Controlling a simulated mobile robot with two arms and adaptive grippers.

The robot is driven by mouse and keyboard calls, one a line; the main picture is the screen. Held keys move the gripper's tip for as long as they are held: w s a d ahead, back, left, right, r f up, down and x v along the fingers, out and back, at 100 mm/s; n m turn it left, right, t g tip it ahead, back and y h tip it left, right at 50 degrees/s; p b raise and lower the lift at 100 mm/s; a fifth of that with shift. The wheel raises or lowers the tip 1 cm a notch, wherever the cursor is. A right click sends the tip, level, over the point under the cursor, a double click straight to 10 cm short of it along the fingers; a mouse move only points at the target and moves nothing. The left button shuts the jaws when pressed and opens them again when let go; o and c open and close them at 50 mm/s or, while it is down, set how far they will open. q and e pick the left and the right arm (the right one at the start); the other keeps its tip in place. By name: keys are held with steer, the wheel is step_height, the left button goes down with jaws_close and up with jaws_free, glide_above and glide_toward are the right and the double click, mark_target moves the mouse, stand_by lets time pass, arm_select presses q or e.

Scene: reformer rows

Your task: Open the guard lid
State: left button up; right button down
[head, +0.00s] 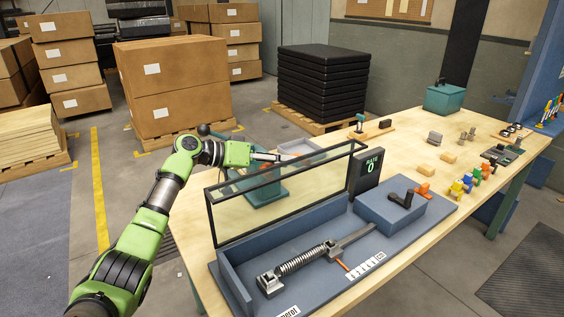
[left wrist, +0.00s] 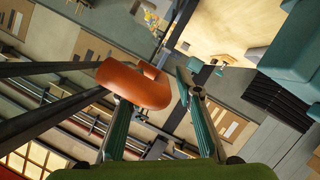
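The guard lid (head: 285,168) is a clear panel in a black frame. It stands raised, roughly upright, along the far side of the blue-grey fixture (head: 235,262). My left gripper (head: 283,156) is behind the lid near its top edge, partly seen through the panel. In the left wrist view, an orange handle (left wrist: 135,84) lies at the tip of one finger and reaches toward the gap. The fingers (left wrist: 160,100) are apart; I cannot tell whether one touches the handle. Dark frame bars run left from the handle. My right gripper is not in view.
Inside the fixture lies a spring (head: 302,261) on a rod. A display (head: 370,168) reading 0 and a block with a black crank (head: 402,199) stand right of the lid. Small colored parts (head: 468,184) sit farther right on the wooden table. A teal bin (head: 444,98) stands behind.

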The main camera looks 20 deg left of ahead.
arm_select(q)
steer(key=v, duration=1.2)
